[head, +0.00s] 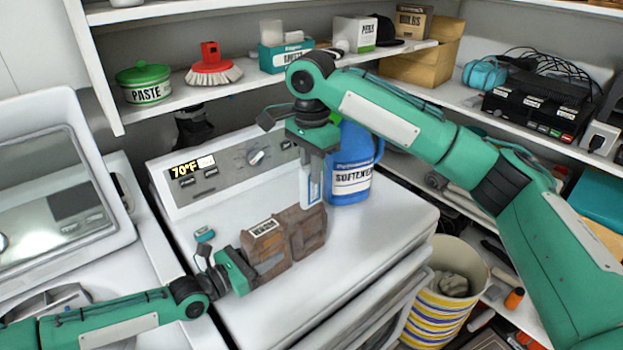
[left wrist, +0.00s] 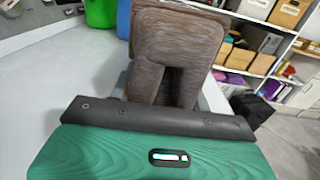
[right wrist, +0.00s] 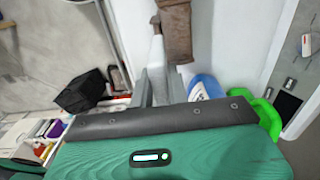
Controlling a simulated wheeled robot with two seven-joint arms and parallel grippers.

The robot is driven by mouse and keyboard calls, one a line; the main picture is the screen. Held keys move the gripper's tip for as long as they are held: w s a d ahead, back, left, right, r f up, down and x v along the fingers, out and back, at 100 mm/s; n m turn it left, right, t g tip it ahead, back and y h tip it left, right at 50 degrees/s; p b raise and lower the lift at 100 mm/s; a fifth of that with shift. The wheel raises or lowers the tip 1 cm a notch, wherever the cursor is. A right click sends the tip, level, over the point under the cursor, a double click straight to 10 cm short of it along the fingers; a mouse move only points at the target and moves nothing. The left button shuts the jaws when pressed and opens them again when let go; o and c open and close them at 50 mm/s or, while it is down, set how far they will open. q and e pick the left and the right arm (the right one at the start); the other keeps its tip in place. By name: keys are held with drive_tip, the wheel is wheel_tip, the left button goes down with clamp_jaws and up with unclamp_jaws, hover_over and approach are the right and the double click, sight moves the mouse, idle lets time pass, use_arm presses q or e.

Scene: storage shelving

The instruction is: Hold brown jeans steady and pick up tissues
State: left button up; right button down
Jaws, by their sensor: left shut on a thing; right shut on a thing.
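The brown jeans (head: 275,255), a folded bundle with a white label, stand on the white washer's top. My left gripper (head: 245,268) is shut on their left end, and the jeans fill the middle of the left wrist view (left wrist: 175,45). My right gripper (head: 312,178) points down above the jeans' right end. It is shut on a slim white and blue pack, apparently the tissues (head: 313,188). The pack shows pale between the fingers in the right wrist view (right wrist: 157,60), beside the jeans (right wrist: 177,30). Whether it touches the jeans is unclear.
A blue softener jug (head: 355,165) stands close behind my right gripper. The washer's panel (head: 230,165) rises behind the jeans. Its front top (head: 370,235) is clear. A shelf (head: 200,100) above holds a paste pot (head: 145,85), a red brush (head: 212,68) and boxes. A striped bin (head: 435,305) stands at right.

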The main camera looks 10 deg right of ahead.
use_arm(q)
drive_tip(key=o, duration=1.4)
drive_tip(key=shift+a, duration=0.1)
